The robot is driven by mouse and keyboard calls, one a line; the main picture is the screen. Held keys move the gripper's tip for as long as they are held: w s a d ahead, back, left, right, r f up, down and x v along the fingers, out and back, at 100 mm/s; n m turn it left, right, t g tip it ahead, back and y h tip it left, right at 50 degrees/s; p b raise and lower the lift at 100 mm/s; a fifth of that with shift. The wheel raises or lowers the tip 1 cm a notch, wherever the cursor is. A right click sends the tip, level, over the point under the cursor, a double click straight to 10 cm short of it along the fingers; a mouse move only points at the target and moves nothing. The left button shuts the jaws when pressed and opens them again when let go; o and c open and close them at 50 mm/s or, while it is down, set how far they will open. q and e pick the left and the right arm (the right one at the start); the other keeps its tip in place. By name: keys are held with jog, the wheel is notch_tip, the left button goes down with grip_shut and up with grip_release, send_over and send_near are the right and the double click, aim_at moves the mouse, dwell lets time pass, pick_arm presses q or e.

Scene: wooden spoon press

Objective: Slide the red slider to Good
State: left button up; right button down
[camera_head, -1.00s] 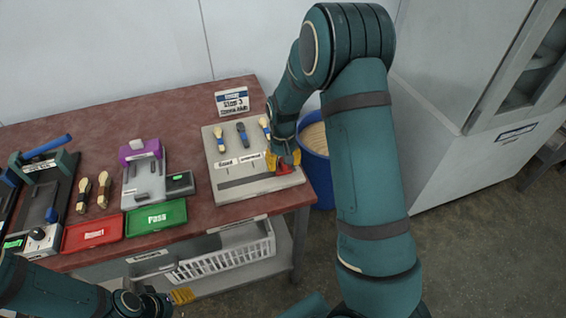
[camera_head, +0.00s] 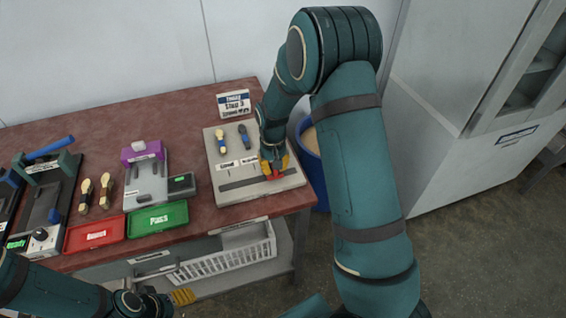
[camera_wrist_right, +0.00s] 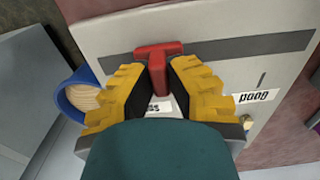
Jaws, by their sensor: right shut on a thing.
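The red slider (camera_head: 278,174) sits in the dark track of the grey board (camera_head: 234,194), right of the track's middle. My right gripper (camera_head: 274,168) is shut on it from above. In the right wrist view, the red slider (camera_wrist_right: 157,62) is between the yellow fingers of my right gripper (camera_wrist_right: 155,75). The "Good" label (camera_wrist_right: 256,97) shows at the right there, apart from the slider; in the head view the Good label (camera_head: 228,164) is left of my gripper. My left gripper (camera_head: 182,296) is low at the bottom left, away from the board; its opening is unclear.
A green Pass tray (camera_head: 157,219) and a red Reject tray (camera_head: 94,234) lie left of the board. A Step 3 sign (camera_head: 234,103) stands behind it, and a blue bin (camera_head: 308,140) stands to the right. The track left of the slider looks clear.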

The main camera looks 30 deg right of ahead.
aim_at(230, 187)
jog(key=w+a, duration=0.1)
jog(key=a, duration=0.3)
jog(key=w+a+p, duration=0.1)
jog(key=a, duration=0.3)
jog(key=w+a, duration=0.1)
jog(key=a, duration=0.4)
jog(key=shift+f+p, duration=0.1)
jog(key=shift+p, duration=0.2)
jog(key=c, duration=0.9)
grip_release()
jog(key=shift+c, duration=0.2)
jog(key=shift+a, duration=0.1)
jog(key=shift+w+r, duration=0.1)
jog(key=shift+r, duration=0.3)
notch_tip(230, 187, up, 11)
jog(key=shift+r, duration=0.15)
